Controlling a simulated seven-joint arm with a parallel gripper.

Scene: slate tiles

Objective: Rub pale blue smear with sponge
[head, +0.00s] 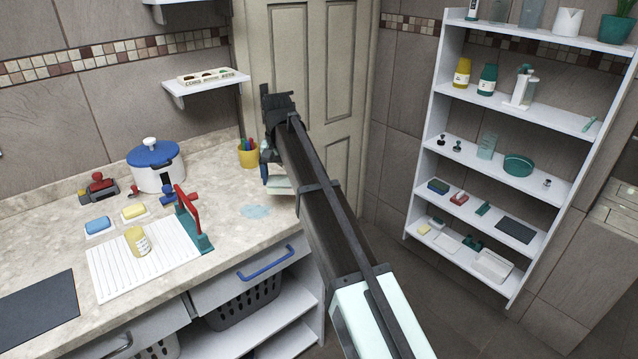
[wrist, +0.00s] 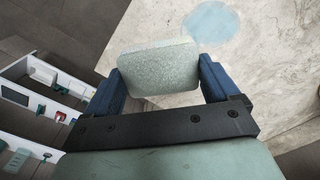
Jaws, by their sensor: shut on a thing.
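My gripper (wrist: 160,84) is shut on a pale grey-green sponge (wrist: 158,62), with a blue finger at each side of it. In the head view my gripper (head: 265,172) is over the right end of the counter, and part of the sponge (head: 280,188) shows below it. The pale blue smear (head: 255,211) is a flat patch on the counter, lower left of the sponge in that view. In the wrist view the smear (wrist: 211,22) lies beyond the sponge, up and to the right. The sponge appears apart from the smear; its height above the counter is hard to tell.
A red-handled green holder (head: 194,222) and a white ribbed board (head: 143,262) with a yellow jar are left of the smear. A yellow pen cup (head: 249,154) stands behind it. The counter right around the smear is clear. A white shelf unit (head: 520,150) stands at right.

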